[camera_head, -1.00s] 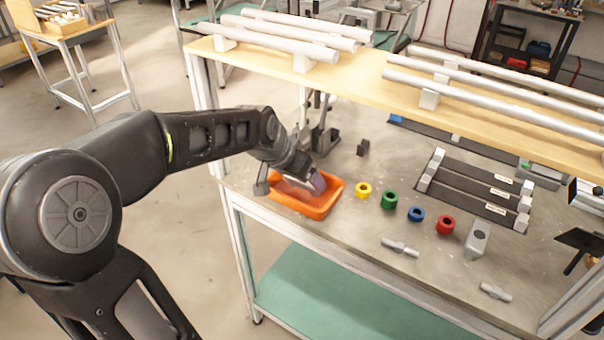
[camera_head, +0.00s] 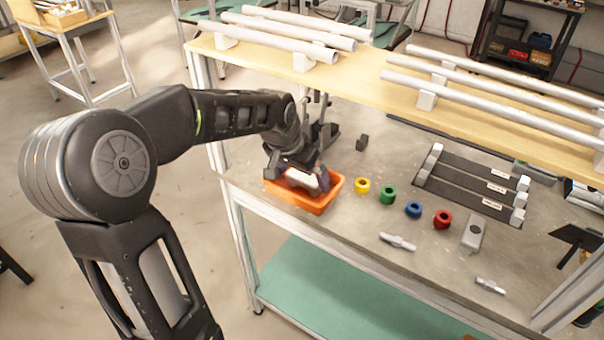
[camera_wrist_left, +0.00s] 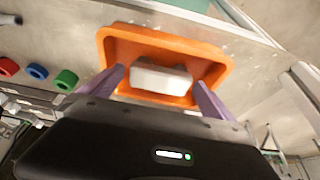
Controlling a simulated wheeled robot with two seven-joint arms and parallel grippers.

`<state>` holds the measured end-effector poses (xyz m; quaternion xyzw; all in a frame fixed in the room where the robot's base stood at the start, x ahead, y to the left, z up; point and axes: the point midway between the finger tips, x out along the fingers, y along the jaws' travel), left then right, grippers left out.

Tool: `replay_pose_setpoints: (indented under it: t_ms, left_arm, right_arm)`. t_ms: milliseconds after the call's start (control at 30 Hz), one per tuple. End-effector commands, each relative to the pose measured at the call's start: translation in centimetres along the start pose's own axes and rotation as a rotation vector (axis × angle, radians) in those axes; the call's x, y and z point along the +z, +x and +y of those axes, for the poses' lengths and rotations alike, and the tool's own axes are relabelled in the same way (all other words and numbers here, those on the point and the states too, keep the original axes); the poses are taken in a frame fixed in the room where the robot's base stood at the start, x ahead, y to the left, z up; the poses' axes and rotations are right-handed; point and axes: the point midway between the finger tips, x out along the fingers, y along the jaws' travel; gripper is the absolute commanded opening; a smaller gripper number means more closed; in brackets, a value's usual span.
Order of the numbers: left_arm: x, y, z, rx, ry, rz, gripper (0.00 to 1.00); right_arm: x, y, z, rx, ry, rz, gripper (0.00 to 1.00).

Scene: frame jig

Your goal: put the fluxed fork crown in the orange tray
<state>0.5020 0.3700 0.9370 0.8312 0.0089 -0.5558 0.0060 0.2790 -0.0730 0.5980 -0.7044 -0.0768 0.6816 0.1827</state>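A pale grey block, apparently the fork crown (camera_head: 318,181), is at the orange tray (camera_head: 318,207) near the left end of the bench. In the left wrist view the crown (camera_wrist_left: 160,79) appears to lie inside the tray (camera_wrist_left: 219,69). My left gripper (camera_head: 301,178) is over the tray. In the left wrist view its purple fingers (camera_wrist_left: 160,75) stand apart on either side of the crown, with a narrow gap showing at each side. The gripper partly hides the crown and tray in the head view. My right gripper is not in view.
Yellow (camera_head: 362,186), green (camera_head: 387,195), blue (camera_head: 413,209) and red (camera_head: 442,219) collars stand right of the tray. A grey block with a hole (camera_head: 474,233) stands beyond them. A wooden shelf (camera_head: 360,76) with tubes overhangs the back.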

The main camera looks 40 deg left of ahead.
Motion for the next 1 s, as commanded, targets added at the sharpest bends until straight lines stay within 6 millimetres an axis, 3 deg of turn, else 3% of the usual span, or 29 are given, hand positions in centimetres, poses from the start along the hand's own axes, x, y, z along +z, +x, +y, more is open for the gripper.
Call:
replay_pose_setpoints:
  t_ms: [367, 567, 800, 1000]
  left_arm:
    - [-0.2, -0.9, -0.1, -0.002, 0.0, 0.003, 1.0]
    - [-0.2, -4.0, -0.1, -0.002, 0.0, 0.006, 1.0]
    - [-0.2, -9.1, -0.1, -0.002, 0.0, 0.005, 1.0]
    - [-0.2, -11.8, 0.0, 0.0, 0.0, 0.003, 1.0]
  right_arm:
    - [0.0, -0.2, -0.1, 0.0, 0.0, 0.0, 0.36]
    - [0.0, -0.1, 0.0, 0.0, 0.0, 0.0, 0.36]
    - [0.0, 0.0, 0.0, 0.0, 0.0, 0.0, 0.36]
    - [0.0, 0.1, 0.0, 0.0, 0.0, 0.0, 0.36]
